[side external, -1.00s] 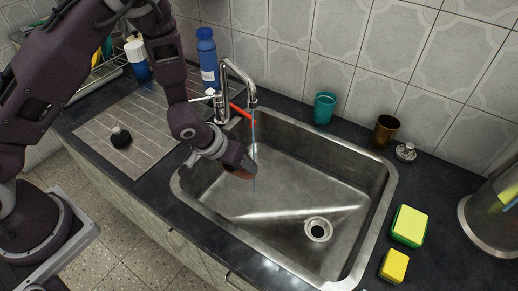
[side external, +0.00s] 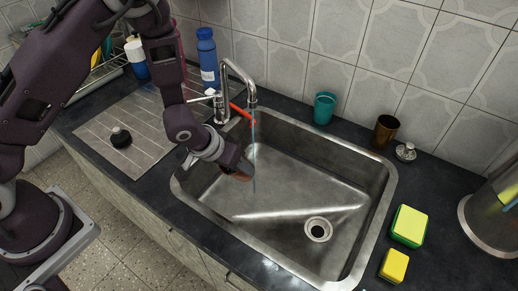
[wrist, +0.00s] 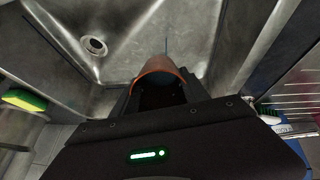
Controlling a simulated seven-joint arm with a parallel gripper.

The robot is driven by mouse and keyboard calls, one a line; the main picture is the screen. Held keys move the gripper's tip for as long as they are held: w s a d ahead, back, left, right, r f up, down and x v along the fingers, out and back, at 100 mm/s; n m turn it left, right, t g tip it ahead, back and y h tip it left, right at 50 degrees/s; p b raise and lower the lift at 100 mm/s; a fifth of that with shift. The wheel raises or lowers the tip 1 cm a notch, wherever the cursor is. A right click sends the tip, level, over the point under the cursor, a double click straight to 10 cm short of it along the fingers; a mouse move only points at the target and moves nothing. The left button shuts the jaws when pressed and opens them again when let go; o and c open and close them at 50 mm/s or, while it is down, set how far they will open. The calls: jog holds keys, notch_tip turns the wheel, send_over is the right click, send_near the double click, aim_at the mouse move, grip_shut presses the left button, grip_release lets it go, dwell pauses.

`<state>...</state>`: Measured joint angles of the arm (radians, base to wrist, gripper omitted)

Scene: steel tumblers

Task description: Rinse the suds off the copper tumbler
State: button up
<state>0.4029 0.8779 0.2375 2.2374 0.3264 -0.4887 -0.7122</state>
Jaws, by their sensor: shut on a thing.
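My gripper (side external: 232,165) is shut on the copper tumbler (wrist: 160,66) and holds it over the left part of the sink. In the side view a small orange-brown part of the tumbler (side external: 243,171) shows beyond the fingers. In the wrist view its copper rim and dark inside show between the fingers. A thin stream of water (side external: 254,150) falls from the tap (side external: 238,75) close beside the tumbler; I cannot tell whether it touches it. I cannot make out suds on the tumbler.
The steel sink (side external: 370,215) has its drain (side external: 318,230) right of my gripper. A teal cup (side external: 324,108) and a brown cup (side external: 385,131) stand behind it. Sponges (side external: 409,226) lie at the right. A blue bottle (side external: 207,58) stands left of the tap.

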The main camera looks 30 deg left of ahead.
dwell(0.4)
jog(key=s+a+r, duration=0.1)
jog(key=s+r, duration=0.3)
jog(key=s, duration=0.1)
jog(key=shift+w, duration=0.1)
dwell(0.5)
jog(key=a+r+m, duration=0.1)
jog(key=a+r, duration=0.7)
jog(key=a, duration=0.4)
jog(key=shift+w+a+r+h, duration=0.2)
jog(key=shift+w+r+h, duration=0.05)
jog(key=shift+h, duration=0.05)
jog(key=shift+d, duration=0.15)
dwell(1.5)
